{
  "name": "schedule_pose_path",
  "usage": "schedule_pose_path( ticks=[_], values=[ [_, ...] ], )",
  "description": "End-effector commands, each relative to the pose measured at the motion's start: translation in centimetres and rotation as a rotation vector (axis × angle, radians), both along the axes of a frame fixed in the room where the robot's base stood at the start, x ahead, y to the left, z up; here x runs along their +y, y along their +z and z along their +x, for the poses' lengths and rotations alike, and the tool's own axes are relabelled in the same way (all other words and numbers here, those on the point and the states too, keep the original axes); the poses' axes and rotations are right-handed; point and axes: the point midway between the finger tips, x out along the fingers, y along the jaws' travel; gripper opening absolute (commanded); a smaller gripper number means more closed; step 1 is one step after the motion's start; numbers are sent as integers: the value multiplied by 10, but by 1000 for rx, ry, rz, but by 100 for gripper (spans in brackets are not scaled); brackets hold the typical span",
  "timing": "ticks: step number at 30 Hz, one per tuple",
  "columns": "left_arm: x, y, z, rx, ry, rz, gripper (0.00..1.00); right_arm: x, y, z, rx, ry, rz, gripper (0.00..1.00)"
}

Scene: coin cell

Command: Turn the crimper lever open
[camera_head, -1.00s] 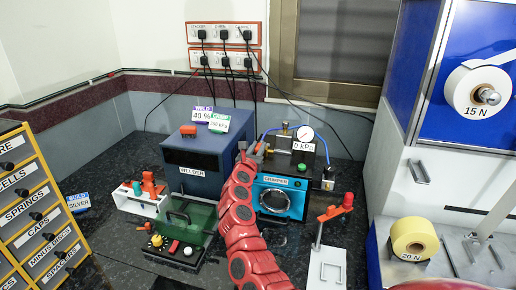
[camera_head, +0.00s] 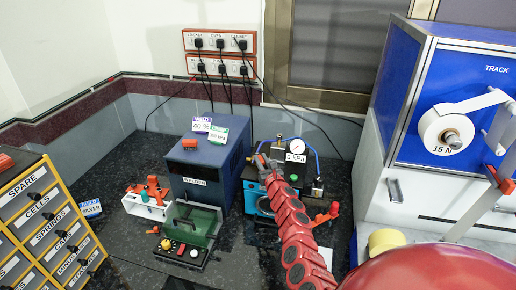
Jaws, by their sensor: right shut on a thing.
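The crimper (camera_head: 251,197) is a black machine with a blue front, standing right of the welder. My right arm comes up from the lower right and covers much of its front, including most of its round opening. My right gripper (camera_head: 264,161) is at the crimper's upper front, small in the view. It is shut on what seems to be the crimper lever, which is largely hidden by the gripper, so its angle cannot be read. My left gripper is not in view.
The dark blue welder (camera_head: 205,170) stands close left of the crimper. A gauge (camera_head: 296,148) reading 0 kPa is behind it. A red-handled stand (camera_head: 328,214) is right of my arm. A green-lidded box (camera_head: 190,225) and labelled drawers (camera_head: 45,215) are at left.

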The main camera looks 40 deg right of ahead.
Motion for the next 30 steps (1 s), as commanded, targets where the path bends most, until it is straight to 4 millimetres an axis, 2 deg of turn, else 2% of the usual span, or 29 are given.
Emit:
schedule_pose_path(
  ticks=[2,5,12,21,30],
  values=[
    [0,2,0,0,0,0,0,-6,2,-1,2,72,-10,0],
    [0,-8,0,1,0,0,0,-9,-3,-1,2,170,-11,0],
    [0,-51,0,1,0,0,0,-17,-10,-1,0,352,-6,0],
    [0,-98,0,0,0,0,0,-23,-7,1,-2,489,-6,0],
    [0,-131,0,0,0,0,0,-27,-5,2,-2,568,-3,0]
  ],
)
